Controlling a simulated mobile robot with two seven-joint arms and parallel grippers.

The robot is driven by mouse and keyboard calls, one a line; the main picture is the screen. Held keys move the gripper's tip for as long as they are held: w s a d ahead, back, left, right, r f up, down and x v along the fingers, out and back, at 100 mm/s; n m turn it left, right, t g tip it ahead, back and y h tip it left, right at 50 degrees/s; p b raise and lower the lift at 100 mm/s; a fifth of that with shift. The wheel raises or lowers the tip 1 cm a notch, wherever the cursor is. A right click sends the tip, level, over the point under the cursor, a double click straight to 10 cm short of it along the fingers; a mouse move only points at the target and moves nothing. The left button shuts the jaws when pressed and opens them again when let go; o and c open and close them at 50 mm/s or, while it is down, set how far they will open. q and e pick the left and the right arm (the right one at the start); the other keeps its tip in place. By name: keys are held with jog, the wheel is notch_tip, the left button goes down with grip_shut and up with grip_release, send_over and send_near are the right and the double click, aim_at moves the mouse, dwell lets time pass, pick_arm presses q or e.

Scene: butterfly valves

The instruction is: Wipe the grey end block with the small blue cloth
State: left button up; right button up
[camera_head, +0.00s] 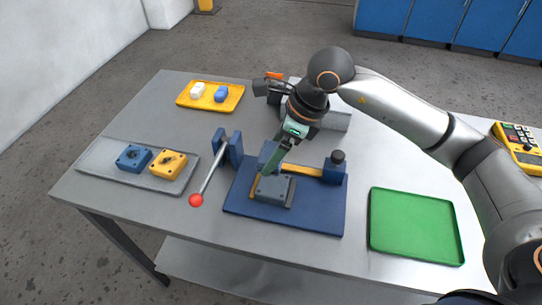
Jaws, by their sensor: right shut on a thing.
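The grey end block (275,190) sits on the blue fixture base (316,218), near its left side. My right gripper (270,172) reaches down from above with its fingers at the block's back edge. It looks shut on the block, though the contact is partly hidden. A small blue folded piece (221,94), which looks like the blue cloth, lies in the yellow tray (208,106) at the back left, beside a white one (197,90). The right gripper is well away from that tray. My left gripper is not in view.
A lever with a red knob (196,200) sticks out left of the fixture. A grey tray (112,170) holds a blue block (132,158) and a yellow block (168,164). The green tray (415,226) at right is empty. A yellow meter (517,146) lies far right.

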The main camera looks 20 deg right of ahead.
jog(key=shift+r+p, duration=0.4)
jog(key=shift+r, duration=0.7)
